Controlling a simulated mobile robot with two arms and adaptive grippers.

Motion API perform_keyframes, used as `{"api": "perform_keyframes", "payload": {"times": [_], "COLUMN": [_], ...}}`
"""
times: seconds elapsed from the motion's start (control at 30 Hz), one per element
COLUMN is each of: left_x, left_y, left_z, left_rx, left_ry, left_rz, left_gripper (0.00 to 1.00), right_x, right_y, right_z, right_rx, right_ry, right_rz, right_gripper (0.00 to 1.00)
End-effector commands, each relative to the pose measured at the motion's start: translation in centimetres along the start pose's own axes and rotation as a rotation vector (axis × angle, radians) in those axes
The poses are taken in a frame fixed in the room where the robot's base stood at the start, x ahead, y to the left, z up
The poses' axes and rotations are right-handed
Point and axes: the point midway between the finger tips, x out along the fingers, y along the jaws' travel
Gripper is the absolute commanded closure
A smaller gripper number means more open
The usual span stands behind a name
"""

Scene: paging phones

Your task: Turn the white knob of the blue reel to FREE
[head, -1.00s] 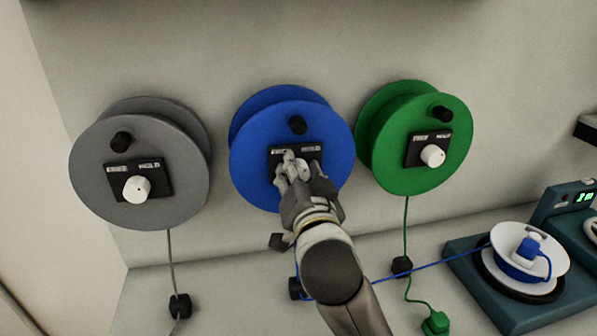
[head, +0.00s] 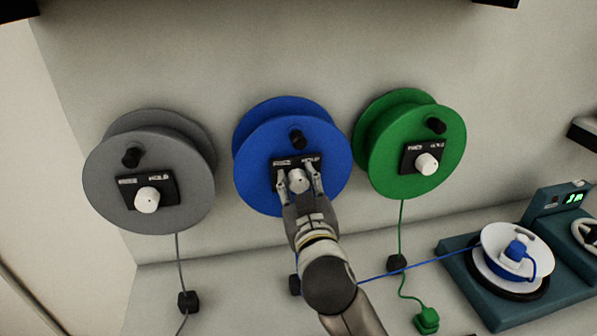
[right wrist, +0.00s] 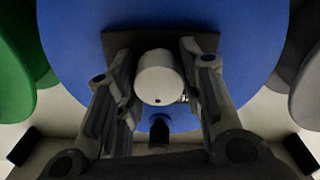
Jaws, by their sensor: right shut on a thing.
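The blue reel (head: 250,185) is on the wall, between the grey reel and the green one. Its black plate (head: 283,165) carries small white lettering: HOLD on the right, and a left label too blurred to read surely. The white knob (head: 297,183) is on this plate and also shows in the right wrist view (right wrist: 160,77), with a small dark dot on it. My right gripper (head: 298,184) is shut on the knob, one finger at each side. I cannot tell the knob's setting. My left gripper is not in view.
The grey reel (head: 105,195) and green reel (head: 440,150) flank the blue one, each with its own white knob. A black peg (head: 297,138) sticks out above the blue plate. Cords hang below. A teal device (head: 460,285) with a blue cord stands at the right.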

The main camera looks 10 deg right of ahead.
Motion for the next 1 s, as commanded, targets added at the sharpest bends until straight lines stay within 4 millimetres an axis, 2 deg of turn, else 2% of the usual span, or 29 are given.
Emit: {"api": "perform_keyframes", "payload": {"times": [0.03,0.5,1.0], "left_x": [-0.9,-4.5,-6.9], "left_y": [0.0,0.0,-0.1], "left_z": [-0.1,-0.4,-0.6], "left_rx": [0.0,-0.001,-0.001], "left_ry": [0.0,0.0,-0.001], "left_rz": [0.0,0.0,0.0], "left_gripper": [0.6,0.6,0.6], "right_x": [0.0,0.0,0.0], "right_y": [0.1,0.0,-0.1], "right_z": [-0.3,-0.2,0.0], "right_rx": [-0.045,-0.487,-0.799], "right_ry": [-0.002,0.014,0.028], "right_rz": [-0.001,-0.012,-0.017], "right_gripper": [0.88,0.88,0.88]}}
